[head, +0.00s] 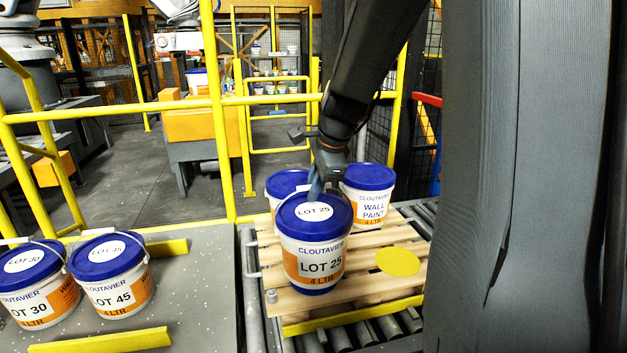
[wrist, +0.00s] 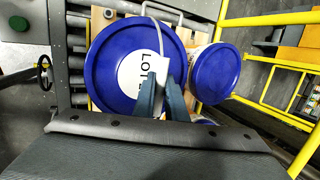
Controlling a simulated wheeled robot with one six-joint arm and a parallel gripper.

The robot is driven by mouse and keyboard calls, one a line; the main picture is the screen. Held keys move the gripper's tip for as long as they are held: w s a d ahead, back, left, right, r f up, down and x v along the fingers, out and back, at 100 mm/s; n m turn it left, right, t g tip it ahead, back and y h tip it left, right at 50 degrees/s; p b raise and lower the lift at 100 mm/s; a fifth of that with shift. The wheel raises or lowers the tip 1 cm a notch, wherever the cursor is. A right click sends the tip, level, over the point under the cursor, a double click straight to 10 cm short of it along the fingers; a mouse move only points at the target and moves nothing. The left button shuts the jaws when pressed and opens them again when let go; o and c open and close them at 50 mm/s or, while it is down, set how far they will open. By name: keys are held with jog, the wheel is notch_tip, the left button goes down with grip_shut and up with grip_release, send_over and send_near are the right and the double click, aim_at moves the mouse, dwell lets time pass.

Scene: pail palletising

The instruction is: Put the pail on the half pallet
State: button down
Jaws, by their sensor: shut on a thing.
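The LOT 25 pail (head: 318,262), white and orange with a blue lid, is upright over the front left part of the wooden half pallet (head: 405,294). I cannot tell whether its base touches the boards. My gripper (head: 316,188) is above the lid, shut on the pail's raised handle. In the wrist view, my gripper's blue fingers (wrist: 160,98) overlap the white lid label, and the pail's lid (wrist: 112,62) fills the middle. A yellow disc (head: 398,262) lies bare on the pallet, right of the pail.
A WALL PAINT pail (head: 368,207) and another pail (head: 285,182), partly hidden, stand at the pallet's back. Rollers (head: 365,336) run under the pallet. Yellow railings (head: 222,120) stand behind.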

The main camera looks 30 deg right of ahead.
aim_at(311, 208)
jog(key=shift+f, duration=1.75)
jog(key=c, duration=2.2)
grip_release()
jog(key=shift+f, duration=0.2)
jog(key=o, duration=0.4)
jog(key=shift+r, duration=0.1)
